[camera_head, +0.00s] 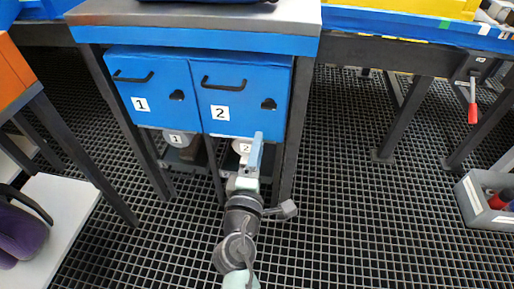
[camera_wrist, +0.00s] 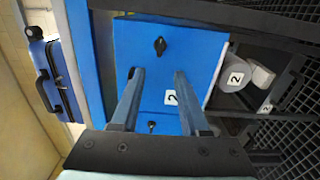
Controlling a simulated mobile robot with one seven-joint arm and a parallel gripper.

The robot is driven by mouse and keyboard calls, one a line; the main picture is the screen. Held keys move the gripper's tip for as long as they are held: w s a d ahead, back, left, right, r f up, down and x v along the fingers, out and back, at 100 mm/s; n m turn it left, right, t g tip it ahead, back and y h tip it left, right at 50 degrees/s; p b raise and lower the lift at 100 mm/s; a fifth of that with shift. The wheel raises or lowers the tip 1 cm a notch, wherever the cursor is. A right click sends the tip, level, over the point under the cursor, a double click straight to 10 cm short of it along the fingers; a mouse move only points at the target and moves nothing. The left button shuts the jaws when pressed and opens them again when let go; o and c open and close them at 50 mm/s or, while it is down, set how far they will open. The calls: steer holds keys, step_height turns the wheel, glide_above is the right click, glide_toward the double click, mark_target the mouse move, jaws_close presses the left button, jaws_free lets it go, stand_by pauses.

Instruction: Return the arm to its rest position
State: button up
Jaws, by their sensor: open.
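My arm reaches forward from the bottom of the head view, and my gripper (camera_head: 256,148) is in front of the lower edge of the blue door marked 2 (camera_head: 232,80). In the wrist view my gripper (camera_wrist: 159,74) is open, with nothing between its two fingers. Door 2 (camera_wrist: 200,50) lies behind the fingers in that view, with a gap that I cannot judge. The blue door marked 1 (camera_head: 140,75) is to its left in the head view. Both doors look shut.
A bench with a grey top (camera_head: 200,14) stands over the doors. Below them are round items labelled 1 (camera_head: 176,139) and 2 (camera_head: 242,147). A grey bin (camera_head: 472,204) is at the right, and a red-handled lever (camera_head: 473,112) hangs nearby. The grid floor (camera_head: 350,215) right of my arm is clear.

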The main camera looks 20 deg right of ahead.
steer(key=shift+s+a, duration=0.15)
steer(key=shift+s, duration=0.1)
stand_by(0.3)
steer(key=a+r+m+t+y, duration=0.1)
steer(key=a+r+m+t, duration=0.3)
steer(key=r, duration=1.1)
steer(key=a+r+m+t+y, duration=0.15)
steer(key=a+r+m, duration=0.35)
steer(key=r, duration=1.1)
steer(key=s+a+r+m+t+y, duration=0.1)
steer(key=s+a+r+t+y, duration=0.3)
steer(key=s+r, duration=0.45)
steer(key=s+a+r+m+t+y, duration=0.1)
steer(key=s+a+r+t+y, duration=0.3)
steer(key=r, duration=0.7)
step_height(320, 180, up, 37)
steer(key=g+p, duration=0.1)
steer(key=p, duration=3.8)
steer(key=shift+w+a, duration=0.15)
steer(key=shift+a, duration=0.25)
